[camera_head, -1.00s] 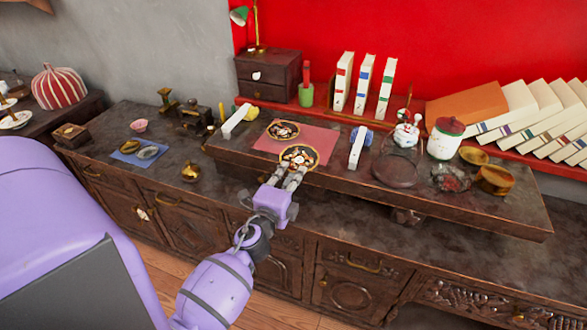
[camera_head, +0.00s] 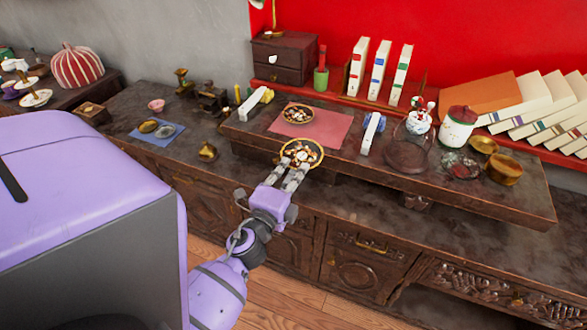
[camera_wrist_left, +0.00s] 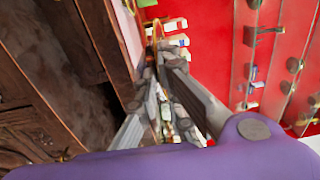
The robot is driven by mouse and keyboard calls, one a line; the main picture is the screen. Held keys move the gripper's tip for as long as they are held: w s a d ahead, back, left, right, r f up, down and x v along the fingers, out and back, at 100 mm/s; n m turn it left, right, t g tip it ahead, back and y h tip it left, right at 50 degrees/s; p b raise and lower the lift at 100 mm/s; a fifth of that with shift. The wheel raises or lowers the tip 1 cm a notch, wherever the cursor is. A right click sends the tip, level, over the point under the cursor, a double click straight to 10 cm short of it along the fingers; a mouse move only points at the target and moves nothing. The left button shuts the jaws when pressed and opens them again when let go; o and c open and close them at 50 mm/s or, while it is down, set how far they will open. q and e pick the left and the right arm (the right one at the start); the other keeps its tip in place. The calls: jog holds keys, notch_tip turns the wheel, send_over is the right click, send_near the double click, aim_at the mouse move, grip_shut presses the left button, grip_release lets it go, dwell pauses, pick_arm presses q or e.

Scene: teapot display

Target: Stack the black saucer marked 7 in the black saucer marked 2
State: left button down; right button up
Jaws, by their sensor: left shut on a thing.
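My left gripper (camera_head: 290,170) is shut on the near rim of a black saucer (camera_head: 303,152) with a gold edge and a coloured pattern. This saucer shows near the raised board's front edge, in front of the red mat; its exact height cannot be told. A second, similar black saucer (camera_head: 298,113) lies on the back left of the red mat (camera_head: 322,127). The marks on both saucers are too small to read. In the left wrist view, the gripper fingers (camera_wrist_left: 162,62) close on a thin edge-on rim (camera_wrist_left: 155,30). My right gripper is not in view.
The raised board (camera_head: 480,194) also carries a white block (camera_head: 252,104) left of the mat and another (camera_head: 372,134) to its right. A glass dome (camera_head: 407,150), a lidded jar (camera_head: 456,129) and brass bowls (camera_head: 503,168) stand farther right. Upright books (camera_head: 378,70) stand behind.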

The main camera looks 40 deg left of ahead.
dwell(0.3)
pick_arm(q)
jog(key=s+d+r+m+h, duration=0.1)
jog(key=s+d+r, duration=0.3)
jog(key=d, duration=0.5)
jog(key=s+d+r+m+h, duration=0.1)
jog(key=s+d+r+h, duration=0.2)
jog(key=d+r, duration=0.3)
jog(key=s+d+p, duration=0.1)
jog(key=d, duration=0.2)
jog(key=shift+s+r+m, duration=0.3)
jog(key=shift+r, duration=0.1)
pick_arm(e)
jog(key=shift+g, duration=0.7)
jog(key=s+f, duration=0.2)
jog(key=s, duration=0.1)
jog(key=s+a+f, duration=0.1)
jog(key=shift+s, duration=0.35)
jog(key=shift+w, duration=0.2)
